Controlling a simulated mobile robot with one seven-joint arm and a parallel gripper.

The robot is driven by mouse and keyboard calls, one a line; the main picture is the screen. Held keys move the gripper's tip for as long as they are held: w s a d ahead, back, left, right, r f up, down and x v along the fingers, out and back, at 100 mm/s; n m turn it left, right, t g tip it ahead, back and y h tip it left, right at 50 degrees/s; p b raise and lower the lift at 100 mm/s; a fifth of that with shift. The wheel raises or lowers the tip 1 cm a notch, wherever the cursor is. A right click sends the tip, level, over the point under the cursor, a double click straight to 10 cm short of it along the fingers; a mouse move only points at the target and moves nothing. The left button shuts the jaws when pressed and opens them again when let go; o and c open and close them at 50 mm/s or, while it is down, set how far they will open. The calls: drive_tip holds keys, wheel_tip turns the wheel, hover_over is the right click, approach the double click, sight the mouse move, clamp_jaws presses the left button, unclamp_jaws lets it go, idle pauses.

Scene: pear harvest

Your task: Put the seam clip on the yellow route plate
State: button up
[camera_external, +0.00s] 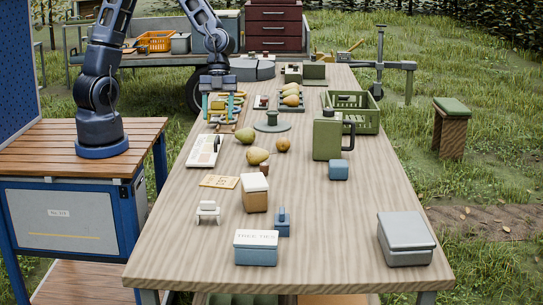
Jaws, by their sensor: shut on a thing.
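My gripper (222,104) is at the far left part of the long table, pointing down over a cluster of small items. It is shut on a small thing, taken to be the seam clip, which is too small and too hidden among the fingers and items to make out. A flat yellow plate (220,181) with dark marks, which looks like the yellow route plate, lies on the table nearer the camera than my gripper. Its top is bare.
A green can (327,135) and green crate (352,110) stand right. A grey box (405,238) is front right.

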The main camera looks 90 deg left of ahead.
drive_tip(key=shift+s+a, duration=0.3)
drive_tip(key=shift+a, duration=0.45)
drive_tip(key=shift+f, duration=0.2)
approach(219, 184)
drive_tip(key=x, duration=0.5)
drive_tip(key=shift+d+f, duration=0.15)
drive_tip(key=shift+d, duration=0.1)
drive_tip(key=shift+f, duration=0.15)
drive_tip(key=o, duration=0.9)
drive_tip(key=shift+o, duration=0.2)
